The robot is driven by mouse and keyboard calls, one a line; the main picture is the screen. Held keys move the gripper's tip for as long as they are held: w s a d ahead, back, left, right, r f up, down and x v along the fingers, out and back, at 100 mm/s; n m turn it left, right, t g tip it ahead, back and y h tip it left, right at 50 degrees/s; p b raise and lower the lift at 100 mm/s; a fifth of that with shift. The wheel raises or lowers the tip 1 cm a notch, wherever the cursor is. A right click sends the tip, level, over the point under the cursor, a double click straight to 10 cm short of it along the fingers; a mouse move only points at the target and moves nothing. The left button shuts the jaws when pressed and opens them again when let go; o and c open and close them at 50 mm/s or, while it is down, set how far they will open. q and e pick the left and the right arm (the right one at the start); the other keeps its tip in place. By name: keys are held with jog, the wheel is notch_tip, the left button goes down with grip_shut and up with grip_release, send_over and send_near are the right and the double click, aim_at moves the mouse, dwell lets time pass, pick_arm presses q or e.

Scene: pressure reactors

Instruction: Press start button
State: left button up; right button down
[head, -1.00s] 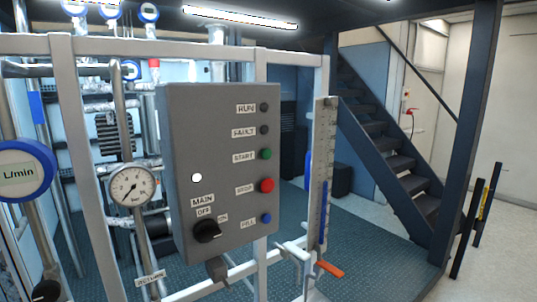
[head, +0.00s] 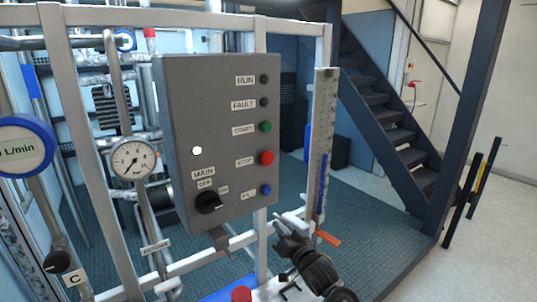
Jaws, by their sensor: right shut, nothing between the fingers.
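The grey control box (head: 218,140) hangs on the white frame in the middle of the head view. Its green start button (head: 266,127) is on the right side of the panel, above the red stop button (head: 267,158) and below the fault light (head: 264,102). The black main switch (head: 208,202) is at the lower left of the panel. My right gripper (head: 283,228) is below the box's lower right corner, shut and empty, apart from the start button in the picture. My left gripper is not in view.
A vertical gauge tube (head: 323,150) with an orange lever (head: 328,239) stands right of the box, close to my right gripper. A round pressure gauge (head: 133,160) is on the left. Dark stairs (head: 385,130) rise behind on the right.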

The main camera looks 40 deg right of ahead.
jog(key=s+a+r+t+y, duration=0.1)
jog(key=s+r+t, duration=0.15)
jog(key=r, duration=0.75)
jog(key=s+a+r+t, duration=0.1)
jog(key=s+r+t, duration=0.15)
jog(key=r, duration=0.75)
jog(key=t+y, duration=0.3)
jog(key=y, duration=0.1)
send_near(266, 127)
jog(key=s+r, duration=0.6)
jog(key=shift+a+f, duration=0.2)
jog(key=shift+a, duration=0.05)
jog(key=shift+w+d+b, duration=0.1)
jog(key=shift+w+b, duration=0.25)
jog(key=shift+w, duration=4.1)
jog(key=shift+w, duration=0.45)
